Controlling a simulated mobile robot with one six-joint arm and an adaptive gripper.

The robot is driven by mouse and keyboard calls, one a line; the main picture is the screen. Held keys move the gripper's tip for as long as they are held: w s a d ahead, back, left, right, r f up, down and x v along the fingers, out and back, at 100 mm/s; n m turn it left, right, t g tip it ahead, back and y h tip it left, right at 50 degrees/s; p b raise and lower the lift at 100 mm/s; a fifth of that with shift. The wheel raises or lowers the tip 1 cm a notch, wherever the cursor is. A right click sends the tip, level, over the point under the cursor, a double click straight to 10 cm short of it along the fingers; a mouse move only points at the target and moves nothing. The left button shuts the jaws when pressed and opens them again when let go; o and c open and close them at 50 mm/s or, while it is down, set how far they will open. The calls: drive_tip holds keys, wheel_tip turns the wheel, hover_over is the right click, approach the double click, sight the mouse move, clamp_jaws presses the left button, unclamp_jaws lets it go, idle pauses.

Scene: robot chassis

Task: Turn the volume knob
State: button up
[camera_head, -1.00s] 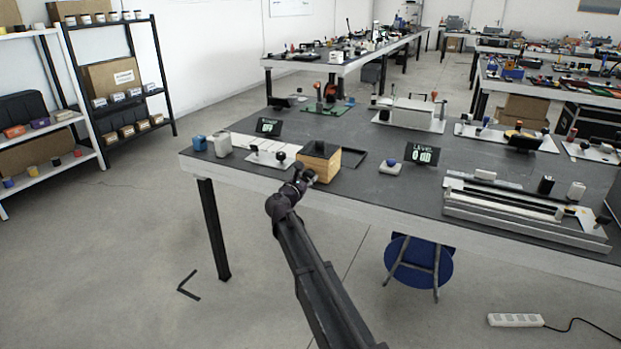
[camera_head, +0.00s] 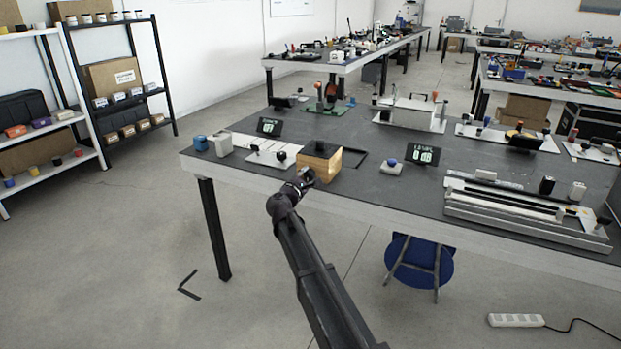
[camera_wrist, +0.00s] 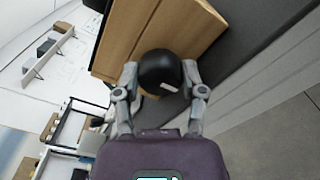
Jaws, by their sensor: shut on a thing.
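The volume knob (camera_wrist: 160,70) is a round black knob with a small white mark, seen in the wrist view in front of the wooden box (camera_wrist: 125,38). My gripper (camera_wrist: 160,88) has one finger on each side of the knob and is shut on it. In the head view the wooden box (camera_head: 321,164) with a dark top stands at the table's front edge. My gripper (camera_head: 304,177) is at its front left and hides the knob there. A small black display (camera_head: 425,154) right of the box shows pale digits, too blurred to read surely.
The dark table (camera_head: 390,198) has a small device with a blue button (camera_head: 392,163) right of the box. A white plate with black knobs (camera_head: 268,157) lies left of it. A blue stool (camera_head: 418,262) stands under the front edge.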

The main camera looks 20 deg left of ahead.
idle(0.3)
drive_tip(key=o, duration=1.1)
drive_tip(key=shift+o, duration=0.2)
drive_tip(key=shift+s, duration=0.15)
drive_tip(key=s, duration=0.7)
drive_tip(key=shift+s+a, duration=0.3)
drive_tip(key=shift+s, duration=0.1)
